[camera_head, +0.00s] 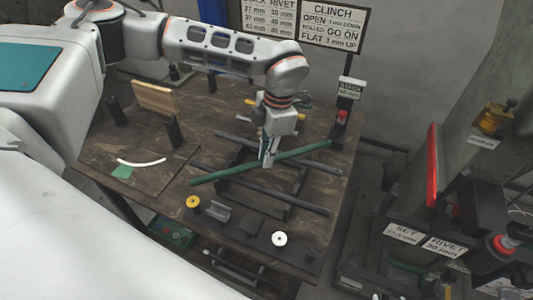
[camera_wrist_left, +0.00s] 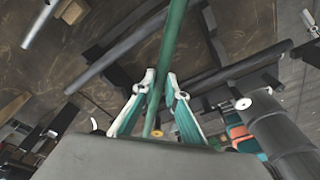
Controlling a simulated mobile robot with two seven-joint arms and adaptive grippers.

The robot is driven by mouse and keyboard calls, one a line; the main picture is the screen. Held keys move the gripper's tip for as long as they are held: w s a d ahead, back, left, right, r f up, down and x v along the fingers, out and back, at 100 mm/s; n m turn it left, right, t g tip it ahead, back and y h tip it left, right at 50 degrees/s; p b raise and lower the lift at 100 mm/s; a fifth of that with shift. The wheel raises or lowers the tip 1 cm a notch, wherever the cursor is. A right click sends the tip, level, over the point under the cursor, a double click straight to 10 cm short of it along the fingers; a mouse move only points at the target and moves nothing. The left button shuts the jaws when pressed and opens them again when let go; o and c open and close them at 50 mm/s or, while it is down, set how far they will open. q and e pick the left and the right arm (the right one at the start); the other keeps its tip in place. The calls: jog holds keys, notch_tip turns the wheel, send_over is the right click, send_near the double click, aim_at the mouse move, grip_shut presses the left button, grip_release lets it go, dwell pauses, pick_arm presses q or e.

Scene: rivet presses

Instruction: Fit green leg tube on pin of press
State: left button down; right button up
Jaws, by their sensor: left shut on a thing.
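The green leg tube (camera_head: 225,171) lies slanted above the dark rack on the brown table, its right end higher in the head view. My left gripper (camera_head: 267,161) is shut on the tube near its middle. In the left wrist view the green tube (camera_wrist_left: 174,45) runs between the two fingers of my left gripper (camera_wrist_left: 162,92). A press (camera_head: 485,225) stands at the right, with signs reading SET and RIVET; I cannot make out its pin. My right gripper is not in view.
Several dark grey tubes (camera_head: 300,202) lie across the rack on the table. A yellow roll (camera_head: 193,202) and a white disc (camera_head: 279,239) sit at the front edge. A red bar (camera_head: 433,165) stands upright near the press. A floor gap separates table and press.

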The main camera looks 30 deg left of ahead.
pick_arm(q)
jog(key=shift+f, duration=0.35)
jog(key=c, duration=2)
grip_release()
jog(key=shift+r, duration=0.15)
jog(key=r, duration=0.4)
jog(key=w+d+r, duration=0.1)
jog(key=r, duration=0.8)
jog(key=shift+w+d, duration=0.15)
jog(key=shift+w, duration=0.05)
jog(key=shift+f, duration=0.1)
